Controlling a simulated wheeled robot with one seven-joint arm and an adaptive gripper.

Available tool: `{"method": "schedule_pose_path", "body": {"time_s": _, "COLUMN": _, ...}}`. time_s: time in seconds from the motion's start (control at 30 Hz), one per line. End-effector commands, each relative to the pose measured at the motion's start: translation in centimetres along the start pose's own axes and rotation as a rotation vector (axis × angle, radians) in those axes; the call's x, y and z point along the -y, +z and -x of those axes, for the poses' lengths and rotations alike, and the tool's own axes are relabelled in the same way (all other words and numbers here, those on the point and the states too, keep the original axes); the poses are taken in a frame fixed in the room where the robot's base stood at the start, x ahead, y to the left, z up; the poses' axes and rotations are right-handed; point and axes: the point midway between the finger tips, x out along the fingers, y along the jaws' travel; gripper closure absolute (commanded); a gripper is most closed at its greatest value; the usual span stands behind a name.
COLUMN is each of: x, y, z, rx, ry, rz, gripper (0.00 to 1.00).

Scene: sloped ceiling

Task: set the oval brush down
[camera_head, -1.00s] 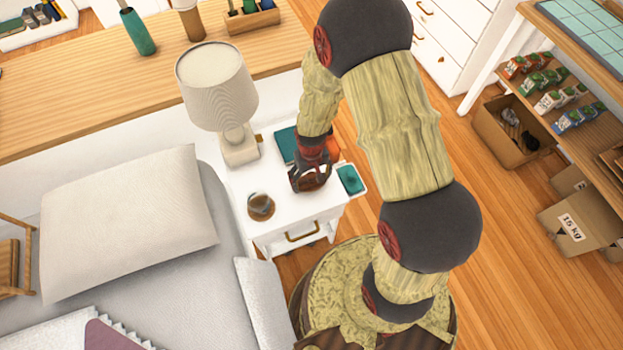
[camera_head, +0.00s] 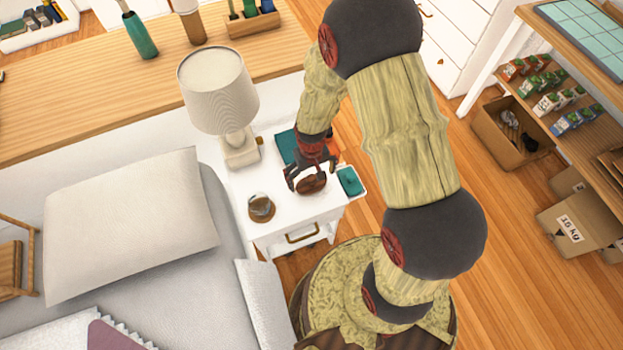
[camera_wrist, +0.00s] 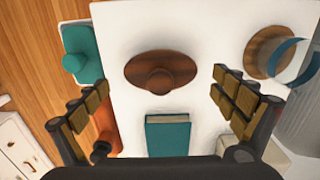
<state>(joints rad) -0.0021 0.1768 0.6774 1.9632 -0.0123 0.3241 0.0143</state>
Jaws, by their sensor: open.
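The oval brush (camera_wrist: 160,68) is a brown wooden oval with a round knob on top. It lies on the white nightstand (camera_wrist: 205,25), knob facing my wrist camera. In the head view the brush (camera_head: 312,184) shows just under my gripper (camera_head: 311,173), partly overlapped by the fingers. In the wrist view my gripper (camera_wrist: 161,82) is open, its fingers well apart to the left and right of the brush with clear gaps. Nothing is held.
A teal book (camera_wrist: 168,136) lies near the brush. A teal item in a pale dish (camera_wrist: 82,55) and an orange object (camera_wrist: 107,126) are to the left. A round wooden object with a clear part (camera_wrist: 272,52) is to the right. A lamp (camera_head: 219,92) stands behind.

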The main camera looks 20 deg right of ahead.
Motion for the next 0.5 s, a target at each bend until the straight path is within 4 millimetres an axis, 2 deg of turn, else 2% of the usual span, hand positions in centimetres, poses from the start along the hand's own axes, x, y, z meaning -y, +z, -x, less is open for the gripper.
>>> {"method": "schedule_pose_path", "body": {"time_s": 0.03, "x": 0.0, "y": -0.1, "z": 1.6, "rx": -0.005, "ry": 0.0, "rz": 0.0, "gripper": 0.03}}
{"method": "schedule_pose_path", "body": {"time_s": 0.2, "x": 0.0, "y": -0.1, "z": 5.2, "rx": -0.004, "ry": 0.0, "rz": 0.0, "gripper": 0.03}}
{"method": "schedule_pose_path", "body": {"time_s": 0.33, "x": 0.0, "y": -0.1, "z": 7.3, "rx": -0.004, "ry": 0.0, "rz": 0.0, "gripper": 0.03}}
{"method": "schedule_pose_path", "body": {"time_s": 0.5, "x": 0.0, "y": -0.1, "z": 8.8, "rx": -0.002, "ry": 0.0, "rz": 0.0, "gripper": 0.03}}
